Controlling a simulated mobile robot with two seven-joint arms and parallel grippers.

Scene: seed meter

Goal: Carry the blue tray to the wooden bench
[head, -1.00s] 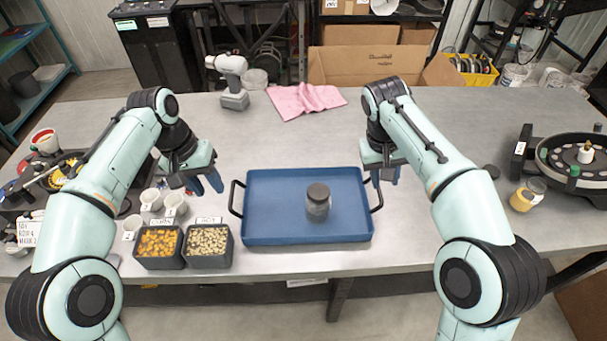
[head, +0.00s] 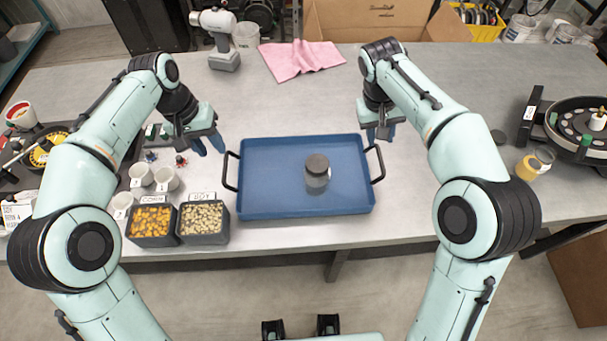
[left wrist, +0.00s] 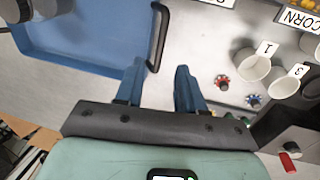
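The blue tray (head: 270,188) lies flat on the grey metal table, with a black handle at its left end and another at its right. A dark-lidded jar (head: 317,172) stands in it. My left gripper (head: 209,146) is open and empty, left of and behind the left handle. In the left wrist view my left gripper's blue fingers (left wrist: 158,90) are spread, with the tray (left wrist: 75,45) and its handle beside them. My right gripper (head: 380,134) is near the back of the right handle; its finger gap is unclear. No wooden bench is identifiable.
Bins of corn (head: 152,222) and soy (head: 203,220) stand left of the tray, with white cups (head: 166,179) behind them. A round seed plate device (head: 585,128) stands at the right.

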